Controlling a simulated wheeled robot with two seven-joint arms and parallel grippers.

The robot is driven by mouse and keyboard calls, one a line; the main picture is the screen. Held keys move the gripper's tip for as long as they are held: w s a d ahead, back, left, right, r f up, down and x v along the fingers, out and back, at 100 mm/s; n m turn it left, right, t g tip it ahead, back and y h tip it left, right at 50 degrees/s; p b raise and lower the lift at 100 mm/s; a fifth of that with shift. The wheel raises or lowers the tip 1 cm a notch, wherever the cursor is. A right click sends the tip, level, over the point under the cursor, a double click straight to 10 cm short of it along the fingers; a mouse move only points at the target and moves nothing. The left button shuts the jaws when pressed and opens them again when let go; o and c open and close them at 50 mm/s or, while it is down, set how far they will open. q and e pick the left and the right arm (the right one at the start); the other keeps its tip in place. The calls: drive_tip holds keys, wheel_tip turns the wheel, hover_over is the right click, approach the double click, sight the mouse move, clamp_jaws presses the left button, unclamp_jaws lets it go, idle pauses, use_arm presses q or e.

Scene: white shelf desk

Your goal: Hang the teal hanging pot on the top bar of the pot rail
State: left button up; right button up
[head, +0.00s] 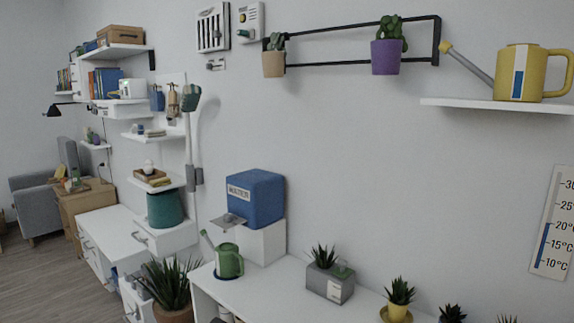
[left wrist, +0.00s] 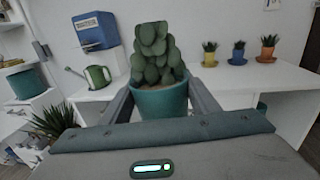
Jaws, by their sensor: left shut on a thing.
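The teal hanging pot (left wrist: 160,102) with a tall green cactus in it shows in the left wrist view, roughly upright. My left gripper (left wrist: 162,92) is shut on it, with one finger on each side. Neither the pot nor this gripper shows in the head view. The black pot rail (head: 340,28) is on the wall at the upper middle of the head view, with a top bar and a lower bar. A tan pot (head: 273,64) hangs at its left end and a purple pot (head: 385,57) toward its right. The top bar between them is bare. My right gripper is out of view.
A white shelf (head: 470,103) with a yellow watering can (head: 520,73) is right of the rail; its spout points toward the rail. Below, the white desk (head: 270,288) holds a blue water box (head: 256,197), a green watering can (head: 229,261) and small potted plants.

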use_arm(q)
drive_tip(key=w+d+r+p, duration=0.2)
drive_tip(key=w+r+p, duration=0.5)
drive_tip(key=w+r, duration=0.75)
drive_tip(key=w+d+r+p, duration=0.2)
drive_tip(key=w+r+p, duration=0.5)
drive_tip(key=w+r, duration=0.75)
drive_tip(key=w+d+r+p, duration=0.3)
drive_tip(key=r, duration=0.9)
drive_tip(key=w+d+r+m+h+p, duration=0.1)
drive_tip(key=w+d+r+p, duration=0.2)
drive_tip(key=r, duration=1)
drive_tip(key=w+d+r+g+h+p, duration=0.1)
drive_tip(key=w+d+r+p, duration=0.2)
drive_tip(key=r, duration=1)
drive_tip(key=shift+w+d+m+p, duration=0.25)
drive_tip(key=shift+m+p, duration=0.05)
drive_tip(key=shift+p, duration=0.65)
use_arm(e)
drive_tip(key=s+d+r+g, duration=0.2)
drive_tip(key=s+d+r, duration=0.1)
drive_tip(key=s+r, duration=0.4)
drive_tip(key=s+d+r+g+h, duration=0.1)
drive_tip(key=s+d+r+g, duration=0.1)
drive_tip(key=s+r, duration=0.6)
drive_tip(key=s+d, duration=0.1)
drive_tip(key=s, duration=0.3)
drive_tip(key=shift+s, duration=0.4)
